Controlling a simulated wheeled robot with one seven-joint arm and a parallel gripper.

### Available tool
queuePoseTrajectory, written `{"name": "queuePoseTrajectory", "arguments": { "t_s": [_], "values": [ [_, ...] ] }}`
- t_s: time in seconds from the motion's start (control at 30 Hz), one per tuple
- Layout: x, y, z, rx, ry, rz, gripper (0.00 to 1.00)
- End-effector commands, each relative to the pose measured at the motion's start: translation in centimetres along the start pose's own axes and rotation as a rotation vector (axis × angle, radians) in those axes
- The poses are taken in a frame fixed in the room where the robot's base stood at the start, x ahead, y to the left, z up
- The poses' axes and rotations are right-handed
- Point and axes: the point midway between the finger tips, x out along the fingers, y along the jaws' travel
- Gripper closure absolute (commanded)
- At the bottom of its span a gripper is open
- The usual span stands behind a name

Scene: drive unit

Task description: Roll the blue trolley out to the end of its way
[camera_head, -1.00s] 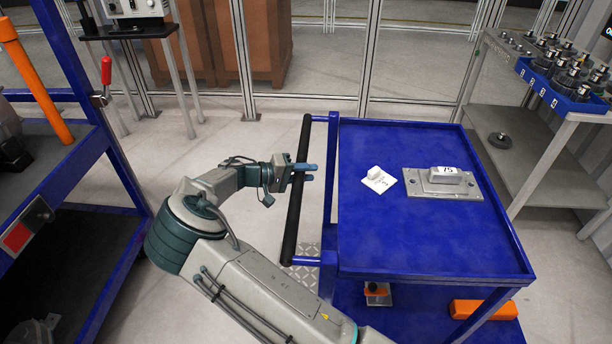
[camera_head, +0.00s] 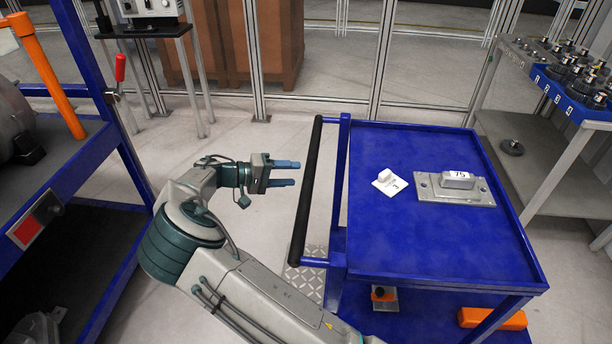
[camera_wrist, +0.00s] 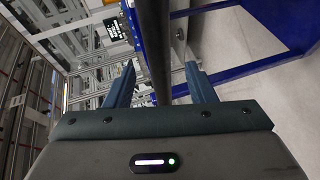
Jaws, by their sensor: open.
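The blue trolley (camera_head: 420,240) stands right of centre in the head view, with a black push bar (camera_head: 307,190) along its left side. My gripper (camera_head: 287,173) is open and empty, just left of the bar, with its blue fingers pointing at it and a small gap between. In the wrist view the black bar (camera_wrist: 154,50) runs between and beyond the two open fingers of my gripper (camera_wrist: 160,85). On the trolley top lie a grey plate with a block marked 75 (camera_head: 457,182) and a small white block on a card (camera_head: 388,181).
A blue rack (camera_head: 95,150) stands close on the left, with an orange post (camera_head: 48,75). A grey shelf (camera_head: 545,150) with a blue tray of parts (camera_head: 570,95) stands right of the trolley. A metal-framed fence and brown boxes (camera_head: 262,40) are behind. A tread plate (camera_head: 305,282) lies below the bar.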

Motion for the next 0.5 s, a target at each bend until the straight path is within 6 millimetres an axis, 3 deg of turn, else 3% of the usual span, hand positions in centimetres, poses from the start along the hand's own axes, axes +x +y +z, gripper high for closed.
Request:
{"name": "queuePoseTrajectory", "arguments": {
  "t_s": [0.2,0.5],
  "values": [
    [-4.2,-0.1,-0.1,0.001,0.005,-0.002,0.5],
    [-6.0,0.0,0.0,0.0,0.002,-0.001,0.5]
  ]
}}
